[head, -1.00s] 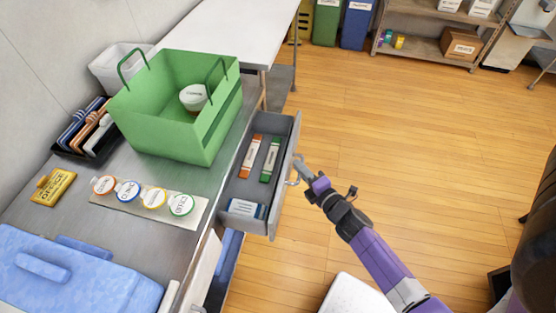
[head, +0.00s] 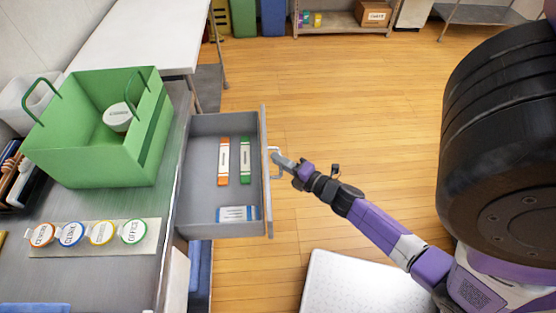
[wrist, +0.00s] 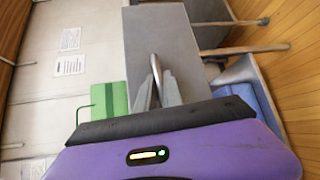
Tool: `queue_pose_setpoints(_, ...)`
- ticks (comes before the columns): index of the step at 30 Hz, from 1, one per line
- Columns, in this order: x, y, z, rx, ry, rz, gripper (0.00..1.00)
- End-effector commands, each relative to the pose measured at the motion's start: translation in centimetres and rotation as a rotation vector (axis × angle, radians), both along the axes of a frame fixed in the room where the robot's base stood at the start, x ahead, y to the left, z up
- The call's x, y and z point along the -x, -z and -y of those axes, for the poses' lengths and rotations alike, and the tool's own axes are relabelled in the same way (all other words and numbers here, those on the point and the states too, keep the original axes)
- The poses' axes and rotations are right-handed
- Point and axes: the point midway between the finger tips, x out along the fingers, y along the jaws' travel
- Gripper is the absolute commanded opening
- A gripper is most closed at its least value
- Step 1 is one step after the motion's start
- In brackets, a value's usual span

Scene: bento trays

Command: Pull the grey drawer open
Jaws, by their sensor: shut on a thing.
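The grey drawer (head: 205,146) stands pulled out from under the metal counter in the head view. Inside it lie an orange-and-white box (head: 223,161), a green-and-white box (head: 245,160) and a blue-and-white item (head: 238,214). My gripper (head: 279,160) is at the drawer's front, shut on the handle (head: 274,153). In the wrist view the handle (wrist: 156,72) rises between the two fingers, with the drawer's grey front (wrist: 158,35) behind it.
A green basket (head: 95,135) holding a round white container (head: 118,117) stands on the counter (head: 165,220). Several round labelled lids lie on a strip (head: 150,238) at the front. A white slab (head: 345,285) is low at the bottom. The wooden floor to the right is open.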

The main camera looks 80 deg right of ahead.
Motion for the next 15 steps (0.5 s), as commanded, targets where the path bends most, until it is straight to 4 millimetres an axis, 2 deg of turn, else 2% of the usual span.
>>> queue_pose_setpoints(1, 0.02, 0.13, -0.09, -0.001, -0.002, -0.002, 0.00)
queue_pose_setpoints(2, 0.02, 0.14, -0.09, -0.001, -0.002, -0.002, 0.13)
queue_pose_setpoints(3, 0.01, 0.14, -0.09, -0.001, -0.002, -0.002, 0.20)
queue_pose_setpoints(11, -0.01, 0.06, -0.04, 0.000, 0.000, -0.001, 0.20)
queue_pose_setpoints(15, 0.58, 0.04, -0.27, 0.000, 0.000, -0.002, 0.20)
